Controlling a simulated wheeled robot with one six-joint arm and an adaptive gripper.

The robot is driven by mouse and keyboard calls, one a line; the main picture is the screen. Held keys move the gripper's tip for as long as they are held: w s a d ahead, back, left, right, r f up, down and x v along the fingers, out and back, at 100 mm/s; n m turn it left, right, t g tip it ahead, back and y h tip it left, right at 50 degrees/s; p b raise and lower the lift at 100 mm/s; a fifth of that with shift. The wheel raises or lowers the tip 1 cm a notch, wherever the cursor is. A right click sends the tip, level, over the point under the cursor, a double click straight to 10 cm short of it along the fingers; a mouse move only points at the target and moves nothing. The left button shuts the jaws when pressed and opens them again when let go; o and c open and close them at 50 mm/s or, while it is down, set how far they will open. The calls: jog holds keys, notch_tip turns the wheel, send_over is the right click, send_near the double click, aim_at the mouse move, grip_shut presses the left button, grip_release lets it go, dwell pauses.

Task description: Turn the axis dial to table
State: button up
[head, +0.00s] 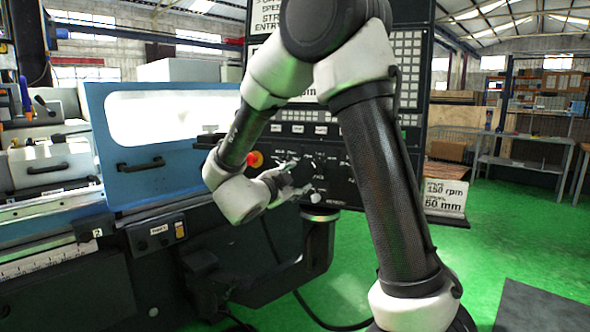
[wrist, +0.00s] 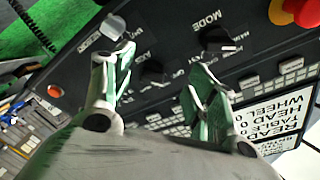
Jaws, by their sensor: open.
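My gripper (wrist: 162,62) is open over the black control panel (wrist: 260,35), with its two green-and-grey fingers apart. A black dial (wrist: 154,73) shows between the fingers in the wrist view; I cannot tell whether they touch it.
A red button (wrist: 304,10) on a yellow base sits at the upper right in the wrist view. A grey knob (wrist: 113,27) is close to the left finger. A white readout (wrist: 285,118) and rows of keys lie nearby. The blue grinder door (head: 150,165) stands left.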

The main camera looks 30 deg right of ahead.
aim_at(316, 168)
jog(key=shift+m+g+h, duration=0.5)
jog(key=shift+m+h, duration=0.2)
jog(key=shift+h, duration=0.2)
jog(key=d, duration=0.2)
jog(key=w+d+r, duration=0.1)
jog(key=d, duration=0.2)
jog(key=d+r, duration=0.1)
jog(key=d, duration=0.2)
jog(key=shift+w+d, duration=0.15)
jog(key=shift+w, duration=0.25)
jog(key=c, duration=1)
